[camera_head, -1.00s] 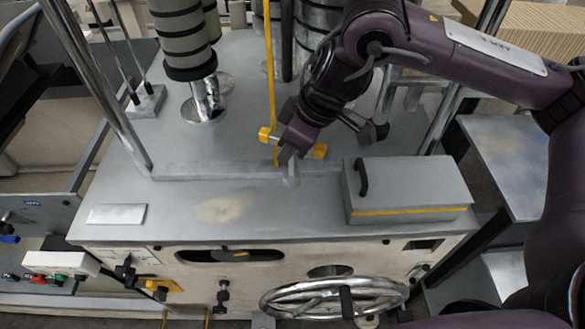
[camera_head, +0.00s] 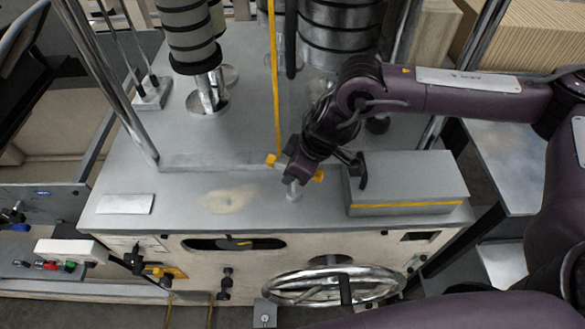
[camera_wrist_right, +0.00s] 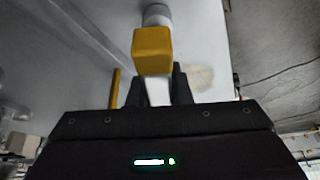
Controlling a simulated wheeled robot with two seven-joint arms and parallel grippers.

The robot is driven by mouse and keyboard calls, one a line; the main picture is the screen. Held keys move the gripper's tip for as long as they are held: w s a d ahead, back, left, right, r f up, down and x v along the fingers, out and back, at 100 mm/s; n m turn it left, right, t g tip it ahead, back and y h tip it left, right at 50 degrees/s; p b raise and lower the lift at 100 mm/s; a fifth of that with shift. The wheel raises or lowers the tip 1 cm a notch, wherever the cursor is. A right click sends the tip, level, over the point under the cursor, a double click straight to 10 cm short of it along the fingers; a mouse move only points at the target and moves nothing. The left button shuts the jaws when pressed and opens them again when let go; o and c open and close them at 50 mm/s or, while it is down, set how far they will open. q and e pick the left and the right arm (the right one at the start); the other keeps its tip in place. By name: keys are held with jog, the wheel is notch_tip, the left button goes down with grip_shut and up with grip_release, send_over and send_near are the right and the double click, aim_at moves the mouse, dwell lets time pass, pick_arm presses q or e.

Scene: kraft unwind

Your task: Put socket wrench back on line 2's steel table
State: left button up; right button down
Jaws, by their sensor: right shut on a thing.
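My right gripper (camera_head: 296,172) is above the front middle of the steel table (camera_head: 160,185). It is shut on the socket wrench (camera_head: 293,191), which has yellow ends either side of the fingers and a silver socket pointing down. The socket is at or just above the tabletop; I cannot tell whether it touches. In the right wrist view, a yellow end of the socket wrench (camera_wrist_right: 152,52) stands in front of the dark fingers (camera_wrist_right: 158,92), with the silver socket beyond it. The fingers hide its middle. My left gripper is not in view.
A grey box with a handle (camera_head: 410,180) stands close right of the gripper. A pale stain (camera_head: 229,200) and a light plate (camera_head: 126,204) lie left. Rollers (camera_head: 188,40) and a yellow upright strip (camera_head: 274,80) stand behind. A handwheel (camera_head: 335,287) is on the front.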

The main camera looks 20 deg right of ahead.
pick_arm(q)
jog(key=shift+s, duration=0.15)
pick_arm(e)
jog(key=c, duration=1.8)
grip_release()
jog(key=shift+f, duration=0.15)
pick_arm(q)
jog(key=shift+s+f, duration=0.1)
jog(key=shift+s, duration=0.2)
pick_arm(e)
jog(key=o, duration=0.5)
jog(key=shift+r, duration=0.25)
jog(key=b+v, duration=0.1)
jog(key=v, duration=0.9)
jog(key=shift+s+r+b, duration=0.1)
jog(key=shift+r+b, duration=0.1)
jog(key=shift+b, duration=0.1)
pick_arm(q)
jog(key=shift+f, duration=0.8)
pick_arm(e)
jog(key=shift+v, duration=0.8)
jog(key=shift+f, duration=0.1)
